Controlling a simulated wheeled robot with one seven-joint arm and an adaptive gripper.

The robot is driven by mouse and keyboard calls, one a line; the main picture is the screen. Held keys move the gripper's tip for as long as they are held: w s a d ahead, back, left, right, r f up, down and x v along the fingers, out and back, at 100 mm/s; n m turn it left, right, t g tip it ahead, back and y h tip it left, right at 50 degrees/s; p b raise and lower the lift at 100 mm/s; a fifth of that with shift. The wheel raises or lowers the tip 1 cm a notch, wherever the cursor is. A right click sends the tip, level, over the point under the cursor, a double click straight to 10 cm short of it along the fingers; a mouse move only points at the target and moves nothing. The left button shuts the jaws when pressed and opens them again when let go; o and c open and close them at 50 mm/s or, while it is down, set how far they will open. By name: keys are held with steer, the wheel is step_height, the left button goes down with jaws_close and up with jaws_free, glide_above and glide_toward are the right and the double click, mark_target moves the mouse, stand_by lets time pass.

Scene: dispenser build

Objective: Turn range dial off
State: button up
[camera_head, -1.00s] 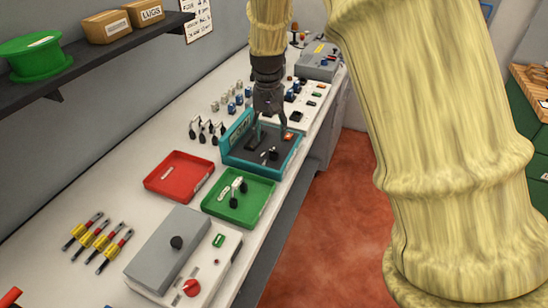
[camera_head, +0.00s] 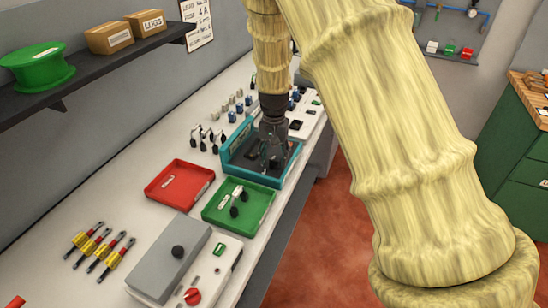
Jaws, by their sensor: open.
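My gripper (camera_head: 270,163) points down over the teal tray (camera_head: 284,176), with its fingers apart. The fingers overlap the dark device (camera_head: 248,147) in the tray and hide much of it. I cannot tell whether they touch it. No dial is plainly readable there. Which knob is the range dial cannot be told from this view.
A green tray (camera_head: 262,209) with small parts and a red tray (camera_head: 205,186) stand in front of the teal tray. Several yellow-and-red tools (camera_head: 100,245) lie on the white bench (camera_head: 140,195). A dark shelf (camera_head: 90,72) runs along the wall.

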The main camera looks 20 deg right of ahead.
steer(key=shift+f, duration=0.75)
steer(key=c, duration=1)
steer(key=shift+c, duration=0.2)
steer(key=shift+n, duration=0.3)
steer(key=n+p, duration=0.1)
steer(key=n, duration=0.4)
steer(key=n+p, duration=0.1)
steer(key=n, duration=0.5)
steer(key=shift+n, duration=0.3)
